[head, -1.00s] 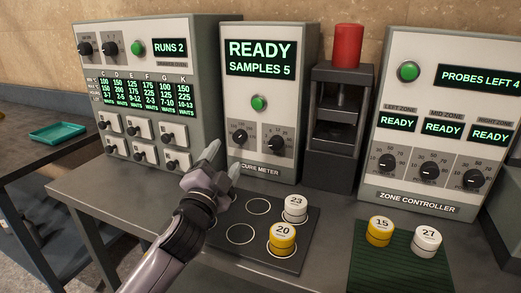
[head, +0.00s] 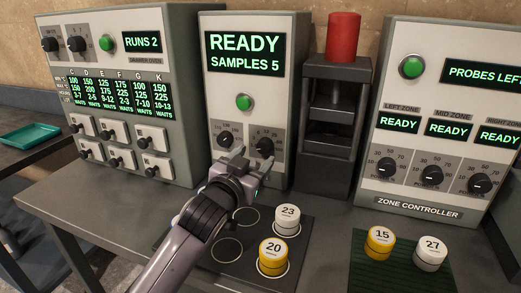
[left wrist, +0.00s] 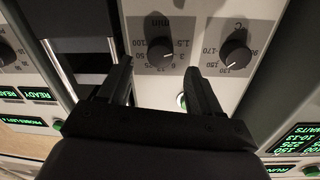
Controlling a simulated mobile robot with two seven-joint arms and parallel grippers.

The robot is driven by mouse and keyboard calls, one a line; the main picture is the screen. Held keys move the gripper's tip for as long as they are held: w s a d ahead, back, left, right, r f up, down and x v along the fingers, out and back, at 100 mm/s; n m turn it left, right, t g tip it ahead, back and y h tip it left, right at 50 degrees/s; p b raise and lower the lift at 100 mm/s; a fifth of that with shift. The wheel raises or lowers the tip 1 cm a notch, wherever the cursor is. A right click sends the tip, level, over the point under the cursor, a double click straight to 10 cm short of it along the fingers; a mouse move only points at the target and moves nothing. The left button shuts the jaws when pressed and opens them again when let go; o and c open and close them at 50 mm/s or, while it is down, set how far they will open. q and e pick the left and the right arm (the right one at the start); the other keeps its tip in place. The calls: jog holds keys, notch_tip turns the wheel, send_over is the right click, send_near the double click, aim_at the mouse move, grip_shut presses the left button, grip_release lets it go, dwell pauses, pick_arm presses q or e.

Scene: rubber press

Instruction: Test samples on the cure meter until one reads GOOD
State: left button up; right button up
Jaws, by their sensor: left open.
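The cure meter (head: 285,60) shows READY and SAMPLES 5. It has a green button (head: 244,102), a left dial (head: 226,140) and a right dial (head: 265,146). My left gripper (head: 232,160) is open and empty in front of the dials. In the left wrist view, upside down, the min dial (left wrist: 160,55) lies ahead between the fingers, apart from them, and the °C dial (left wrist: 235,53) is to the right. White sample 23 (head: 287,222) and yellow sample 20 (head: 273,258) stand on the dark tray (head: 205,262). My right gripper is out of view.
Yellow sample 15 (head: 379,243) and white sample 27 (head: 430,255) stand on a green mat (head: 385,280). The zone controller (head: 425,90) is at the right, a press with a red top (head: 343,38) beside the meter, and an oven panel reading RUNS 2 (head: 125,20) at the left.

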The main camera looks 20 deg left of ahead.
aim_at(263, 148)
pick_arm(q)
jog(key=shift+w+d, duration=0.15)
jog(key=shift+w, duration=1.95)
jog(key=c, duration=1)
jog(key=shift+r+m+p, duration=0.2)
jog(key=shift+m+p, duration=1.1)
jog(key=shift+p, duration=0.3)
jog(key=shift+c, duration=0.2)
jog(key=m+p, duration=0.2)
jog(key=shift+m, duration=0.4)
jog(key=shift+f+m+p, duration=0.15)
jog(key=shift+m+p, duration=0.35)
jog(key=shift+m, duration=0.3)
jog(key=o, duration=1)
